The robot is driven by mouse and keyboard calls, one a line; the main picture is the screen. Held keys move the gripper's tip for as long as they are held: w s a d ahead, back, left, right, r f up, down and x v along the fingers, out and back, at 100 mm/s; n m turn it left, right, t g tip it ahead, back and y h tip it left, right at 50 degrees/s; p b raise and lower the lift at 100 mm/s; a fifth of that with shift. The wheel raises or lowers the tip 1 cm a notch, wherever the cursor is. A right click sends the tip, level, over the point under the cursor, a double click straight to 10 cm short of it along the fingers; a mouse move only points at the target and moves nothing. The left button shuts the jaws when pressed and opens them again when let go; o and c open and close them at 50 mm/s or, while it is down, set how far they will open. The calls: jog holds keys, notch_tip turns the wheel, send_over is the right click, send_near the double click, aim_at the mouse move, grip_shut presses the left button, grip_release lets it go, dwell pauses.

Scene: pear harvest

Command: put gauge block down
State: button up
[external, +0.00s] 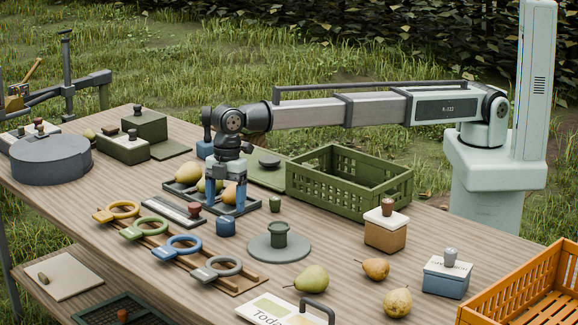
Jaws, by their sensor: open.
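My gripper (226,198) points straight down over the dark tray (247,207) left of the middle of the table. Its blue fingers are apart. A yellow pear (229,193) shows between or just behind them; I cannot tell which. No block is clearly seen in the fingers. A small blue block (225,228) with a dark top stands on the table just in front of the tray. A small green block (275,205) stands to the right of the tray. I cannot tell which of these is the gauge block.
A rack with coloured rings (183,247) lies in front. A green cylinder stands on a grey disc (262,250). A green crate (345,203) stands behind right. Loose pears (312,279) and lidded boxes (386,233) are at right, with an orange crate (525,285) beyond.

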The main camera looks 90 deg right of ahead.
aim_at(228, 217)
notch_tip(228, 217, up, 6)
jog(key=shift+s+d, duration=0.15)
jog(key=shift+d, duration=0.2)
